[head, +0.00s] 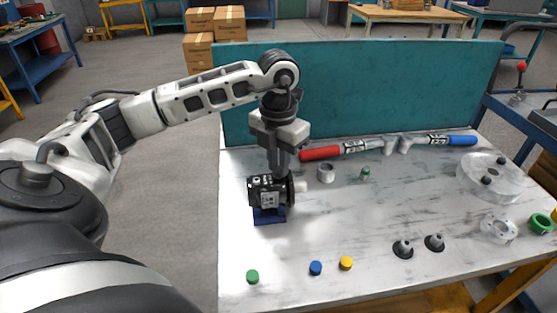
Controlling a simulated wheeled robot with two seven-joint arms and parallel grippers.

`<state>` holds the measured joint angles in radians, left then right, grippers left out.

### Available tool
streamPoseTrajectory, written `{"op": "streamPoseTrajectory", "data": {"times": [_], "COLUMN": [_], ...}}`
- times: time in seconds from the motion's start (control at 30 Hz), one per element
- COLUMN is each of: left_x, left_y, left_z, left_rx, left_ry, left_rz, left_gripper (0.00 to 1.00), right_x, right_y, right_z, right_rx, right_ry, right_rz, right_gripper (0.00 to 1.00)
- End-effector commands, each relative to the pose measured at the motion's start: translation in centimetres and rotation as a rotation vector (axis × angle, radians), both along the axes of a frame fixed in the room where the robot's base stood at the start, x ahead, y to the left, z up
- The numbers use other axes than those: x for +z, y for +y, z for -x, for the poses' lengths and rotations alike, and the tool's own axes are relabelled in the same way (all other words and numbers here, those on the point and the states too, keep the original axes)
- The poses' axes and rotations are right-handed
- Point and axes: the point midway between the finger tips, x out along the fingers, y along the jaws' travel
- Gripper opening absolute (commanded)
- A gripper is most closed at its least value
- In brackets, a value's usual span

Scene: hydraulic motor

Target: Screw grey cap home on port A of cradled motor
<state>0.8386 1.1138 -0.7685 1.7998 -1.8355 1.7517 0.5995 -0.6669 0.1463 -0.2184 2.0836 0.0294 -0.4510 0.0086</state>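The black motor (258,191) with a pale label sits upright in a blue cradle (268,216) on the left part of the table. A pale shaft or stub points right from its side. My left gripper (278,172) points straight down, with its fingers at the top of the motor. The fingers look close together, but the tips are too small and overlapped to tell whether they are shut on something. I cannot make out the grey cap or port A; the gripper covers part of the motor's top. My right gripper is not in view.
A grey ring (326,173) and a small green-topped part (365,174) stand right of the motor. Green (252,277), blue (315,268) and yellow (345,263) caps lie in front. Red-handled (320,153) and blue-handled (461,140) tools lie along the teal back panel (400,90).

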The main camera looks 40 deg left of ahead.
Motion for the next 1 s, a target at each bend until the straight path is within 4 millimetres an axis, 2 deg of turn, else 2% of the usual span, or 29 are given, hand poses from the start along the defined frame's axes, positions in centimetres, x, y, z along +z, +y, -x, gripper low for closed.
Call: {"op": "streamPoseTrajectory", "data": {"times": [0.2, 0.53, 0.87, 1.0], "left_x": [-0.1, -0.1, -0.1, -0.3], "left_y": [0.1, 0.2, 0.2, 0.2], "left_z": [0.0, 0.0, 0.0, 0.0], "left_rx": [-0.032, -0.469, -0.506, -0.652], "left_ry": [0.000, -0.002, -0.002, -0.002], "left_rz": [-0.003, -0.004, -0.004, -0.004], "left_gripper": [0.00, 0.00, 0.00, 0.00], "right_x": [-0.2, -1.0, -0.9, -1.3], "right_y": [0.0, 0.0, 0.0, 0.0], "right_z": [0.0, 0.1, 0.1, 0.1], "right_rx": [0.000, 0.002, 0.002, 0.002], "right_ry": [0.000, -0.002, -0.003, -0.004], "right_rz": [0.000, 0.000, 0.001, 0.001], "right_gripper": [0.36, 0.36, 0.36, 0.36]}}
